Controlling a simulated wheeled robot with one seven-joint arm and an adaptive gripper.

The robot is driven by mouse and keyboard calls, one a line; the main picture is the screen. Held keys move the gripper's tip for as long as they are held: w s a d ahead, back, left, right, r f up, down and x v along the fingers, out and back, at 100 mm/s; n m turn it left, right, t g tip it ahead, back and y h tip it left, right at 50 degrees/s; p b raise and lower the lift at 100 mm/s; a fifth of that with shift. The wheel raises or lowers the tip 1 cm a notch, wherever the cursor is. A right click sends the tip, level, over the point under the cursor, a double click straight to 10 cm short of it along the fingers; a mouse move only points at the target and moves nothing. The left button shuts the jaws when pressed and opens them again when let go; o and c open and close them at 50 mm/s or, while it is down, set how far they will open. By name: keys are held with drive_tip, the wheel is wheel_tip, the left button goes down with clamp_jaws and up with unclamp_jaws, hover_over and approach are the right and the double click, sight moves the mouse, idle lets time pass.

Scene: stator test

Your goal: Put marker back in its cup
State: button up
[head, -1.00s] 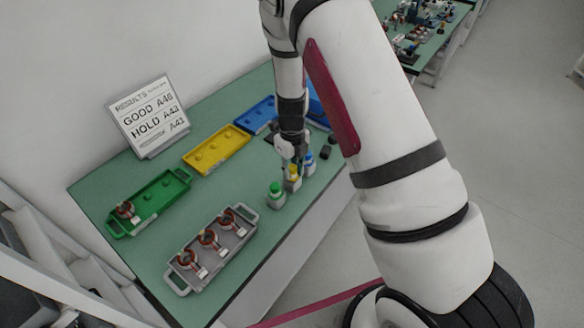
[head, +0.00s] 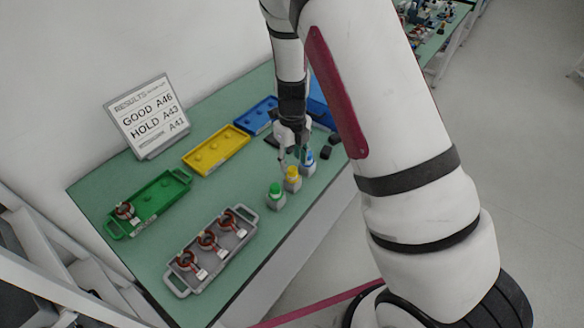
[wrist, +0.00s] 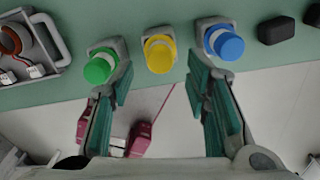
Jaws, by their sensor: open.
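Three capped markers stand in a row near the table's right edge, each in a small grey cup: a green one (head: 275,190), a yellow one (head: 292,173) and a blue one (head: 309,156). In the wrist view, the green cap (wrist: 98,69), yellow cap (wrist: 159,55) and blue cap (wrist: 226,43) all show from above. My gripper (head: 293,158) is open and empty, pointing down by the yellow and blue markers. In the wrist view its fingers (wrist: 163,80) are spread, one tip near the green cap and one near the blue, with the yellow between and beyond them.
A grey tray (head: 172,281) with several copper-wound parts lies at the front. Green (head: 160,204), yellow (head: 204,158) and blue (head: 250,124) trays lie along the back near a results sign (head: 147,115). Dark blocks (head: 328,152) lie right of the blue marker.

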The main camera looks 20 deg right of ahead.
drive_tip(key=s+a+r+n+t+y, duration=0.15)
drive_tip(key=r+n, duration=0.25)
drive_tip(key=r, duration=0.6)
drive_tip(key=s+r+n, duration=0.3)
drive_tip(key=r+n, duration=0.1)
drive_tip(key=r, duration=0.5)
drive_tip(key=s+r+n+t, duration=0.2)
drive_tip(key=s+r+n, duration=0.5)
drive_tip(key=s+n, duration=0.3)
drive_tip(key=s+d+r+n+t+h, duration=0.1)
drive_tip(key=s+r+n+t, duration=0.1)
drive_tip(key=s+r+n, duration=0.5)
drive_tip(key=s+n, duration=0.3)
drive_tip(key=n, duration=0.3)
drive_tip(key=shift+s+d+n, duration=0.25)
drive_tip(key=shift+n, duration=0.05)
